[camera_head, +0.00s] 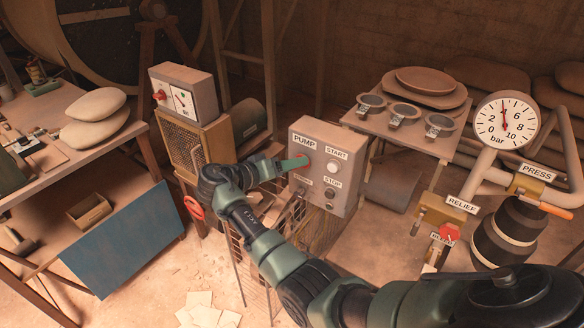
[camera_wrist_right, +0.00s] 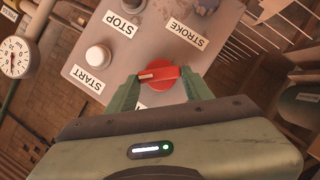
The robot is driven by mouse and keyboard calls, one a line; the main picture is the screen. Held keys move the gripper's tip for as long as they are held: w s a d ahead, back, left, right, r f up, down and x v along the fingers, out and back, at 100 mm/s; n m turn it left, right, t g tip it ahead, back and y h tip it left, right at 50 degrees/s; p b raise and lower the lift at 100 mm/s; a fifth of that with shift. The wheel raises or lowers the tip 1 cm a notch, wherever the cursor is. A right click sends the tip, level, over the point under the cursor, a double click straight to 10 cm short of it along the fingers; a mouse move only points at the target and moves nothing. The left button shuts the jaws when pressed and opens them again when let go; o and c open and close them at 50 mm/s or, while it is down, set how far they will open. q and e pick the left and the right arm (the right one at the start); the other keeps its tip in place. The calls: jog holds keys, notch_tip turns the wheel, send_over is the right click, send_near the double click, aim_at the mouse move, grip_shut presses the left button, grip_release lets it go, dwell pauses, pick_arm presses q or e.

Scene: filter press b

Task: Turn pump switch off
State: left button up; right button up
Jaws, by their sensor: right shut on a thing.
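The pump control box (camera_head: 325,180) is a grey panel in the middle of the head view, with labels PUMP, START and STOP. The red pump switch (camera_wrist_right: 158,76) shows in the right wrist view as a rotary knob with a pale mark pointing left in that picture. My right gripper (camera_wrist_right: 160,88) has its two green fingers closed on either side of the knob. In the head view the right gripper (camera_head: 300,162) reaches the box at the PUMP label, and its fingers hide most of the knob. My left gripper is not in view.
A white START button (camera_wrist_right: 98,58) and a dark STROKE button (camera_wrist_right: 207,6) are on the same panel. A pressure gauge (camera_head: 506,121) and pipes stand at the right. Another switch box (camera_head: 184,92) stands behind my right arm. A workbench (camera_head: 110,150) is at the left.

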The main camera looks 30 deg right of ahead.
jog(key=shift+w+a+f+n+g+h+b, duration=0.25)
jog(key=shift+n+h+b, duration=0.35)
jog(key=shift+n, duration=0.7)
jog(key=shift+s+d+f+n+g+h+b, duration=0.15)
jog(key=shift+n+g+h+b, duration=0.35)
jog(key=shift+n, duration=0.8)
jog(key=shift+w+a+f+n+g+h+b, duration=0.1)
jog(key=shift+w+n+g+h+b, duration=0.1)
jog(key=shift+n+h+b, duration=0.8)
jog(key=shift+n+y+p, duration=0.3)
jog(key=shift+n+p, duration=0.05)
jog(key=shift+n, duration=0.05)
jog(key=o, duration=1.4)
jog(key=shift+f, duration=0.1)
jog(key=a+b, duration=0.2)
jog(key=a, duration=0.5)
jog(key=shift+a+b, duration=0.3)
jog(key=shift+a, duration=0.1)
